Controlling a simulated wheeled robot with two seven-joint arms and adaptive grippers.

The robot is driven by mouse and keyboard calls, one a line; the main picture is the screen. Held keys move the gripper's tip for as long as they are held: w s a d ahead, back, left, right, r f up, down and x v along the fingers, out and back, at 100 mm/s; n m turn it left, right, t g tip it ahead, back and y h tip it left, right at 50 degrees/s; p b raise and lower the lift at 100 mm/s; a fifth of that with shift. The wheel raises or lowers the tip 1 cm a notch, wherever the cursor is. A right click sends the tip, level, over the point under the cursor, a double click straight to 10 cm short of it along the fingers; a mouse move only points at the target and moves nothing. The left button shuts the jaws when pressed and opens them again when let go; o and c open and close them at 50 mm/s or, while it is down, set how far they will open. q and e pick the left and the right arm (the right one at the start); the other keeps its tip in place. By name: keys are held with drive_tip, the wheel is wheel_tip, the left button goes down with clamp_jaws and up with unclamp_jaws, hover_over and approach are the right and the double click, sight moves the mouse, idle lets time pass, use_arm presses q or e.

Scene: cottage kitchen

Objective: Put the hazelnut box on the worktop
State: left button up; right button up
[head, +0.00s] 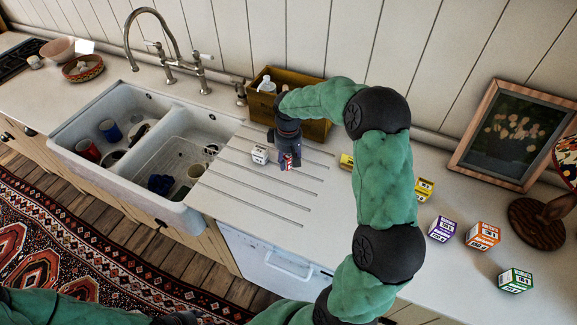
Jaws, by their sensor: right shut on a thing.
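My right gripper (288,158) points down over the grooved drainboard of the worktop (235,200), right of the sink. It is shut on a small box with red and white faces (288,163), mostly hidden by the fingers. The box is at or just above the surface; I cannot tell if it touches. Its label is too small to read, so I cannot confirm that it is the hazelnut box. A white-and-grey box (260,155) stands just left of the gripper. Only part of my left arm shows at the bottom left; its gripper is not visible.
Purple (442,230), orange (483,236), green (515,280) and yellow (424,189) boxes stand at the right. Another yellow box (347,161) is partly behind my arm. A wooden crate (318,130) stands behind the gripper. The double sink (118,176) holds cups.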

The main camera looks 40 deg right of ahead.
sight(288, 165)
drive_tip(key=shift+w+d+f, duration=0.35)
drive_tip(key=shift+f, duration=0.3)
drive_tip(key=shift+w+d+f+b, duration=0.1)
drive_tip(key=shift+f+b, duration=0.1)
drive_tip(key=shift+f, duration=0.65)
drive_tip(key=shift+w+d+f+b, duration=0.1)
drive_tip(key=shift+f+b, duration=0.05)
drive_tip(key=shift+f, duration=0.7)
drive_tip(key=shift+a, duration=0.1)
drive_tip(key=shift+f, duration=0.15)
drive_tip(key=o, duration=1.2)
drive_tip(key=shift+c, duration=0.2)
wheel_tip(288, 165, up, 12)
drive_tip(key=shift+r+p, duration=0.2)
drive_tip(key=shift+p, duration=0.75)
